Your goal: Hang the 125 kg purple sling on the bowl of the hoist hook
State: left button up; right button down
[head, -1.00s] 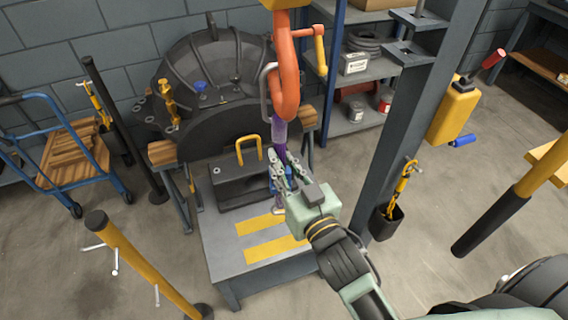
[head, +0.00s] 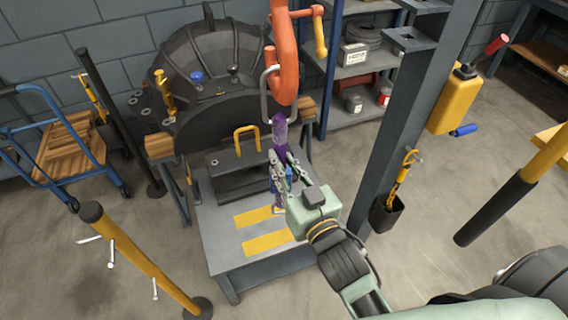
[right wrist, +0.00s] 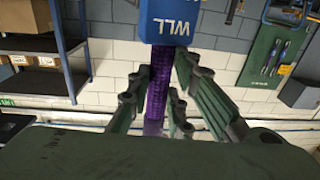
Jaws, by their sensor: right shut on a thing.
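My right gripper (head: 280,177) is shut on the purple sling (head: 280,134), which stands upright from its fingers. In the right wrist view the purple webbing (right wrist: 161,75) runs between the fingers, with a blue label (right wrist: 180,22) reading "WLL" upside down. The orange hoist hook (head: 286,70) hangs at top centre, with a grey wire latch (head: 264,95) on its left side. The sling's upper end is just below and left of the hook's bowl, near the latch's lower end. I cannot tell whether they touch. My left gripper is out of view.
A grey platform (head: 222,240) with yellow stripes lies below the gripper. A dark block with a yellow handle (head: 246,138) and a large dark casing (head: 215,60) stand behind. A grey column (head: 405,110) rises close on the right. A yellow post (head: 140,255) stands front left.

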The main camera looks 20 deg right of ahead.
jog(key=shift+r, duration=0.1)
notch_tip(320, 180, down, 3)
jog(key=shift+s+r+b, duration=0.15)
jog(key=shift+b, duration=0.8)
jog(key=c, duration=1.5)
grip_release()
jog(key=shift+s, duration=0.1)
jog(key=s, duration=0.8)
jog(key=s+d, duration=0.1)
jog(key=s, duration=0.2)
jog(key=shift+s+d, duration=0.1)
jog(key=shift+s, duration=0.3)
